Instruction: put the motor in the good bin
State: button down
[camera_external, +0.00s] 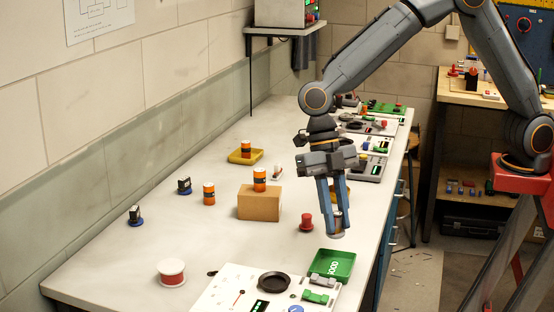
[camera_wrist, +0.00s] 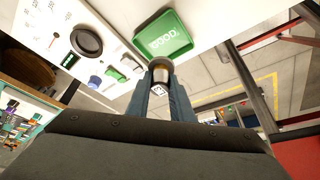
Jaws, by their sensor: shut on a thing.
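My gripper (camera_external: 334,232) is shut on the motor (camera_external: 338,219), a small silver and tan cylinder, and holds it above the bench. In the wrist view the motor (camera_wrist: 161,72) shows between the fingers of my gripper (camera_wrist: 161,80), with a small black-and-white marker below it. The good bin (camera_external: 345,262) is a shallow green tray at the bench's right edge, lower in the external view than the motor and apart from it. In the wrist view the good bin (camera_wrist: 183,44) lies just beyond the motor, with white "GOOD" lettering; the motor's far end appears near its lower edge.
A white panel (camera_external: 225,290) with a black dish (camera_external: 274,282) stands beside the bin. A red knob-like part (camera_external: 306,222) stands left of my gripper. A cardboard box (camera_external: 258,204) bears an orange cylinder (camera_external: 260,180). A white-red spool (camera_external: 172,272) stands front left.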

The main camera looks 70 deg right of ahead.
jog(key=shift+f+p, duration=1.25)
jog(key=shift+f, duration=3.1)
jog(key=shift+f, duration=0.2)
jog(key=c, duration=1.6)
grip_release()
jog(key=shift+o, duration=0.2)
jog(key=shift+r, duration=0.1)
jog(key=shift+r, duration=0.2)
jog(key=b+v, duration=0.4)
jog(key=v, duration=0.8)
jog(key=shift+d+f, duration=0.1)
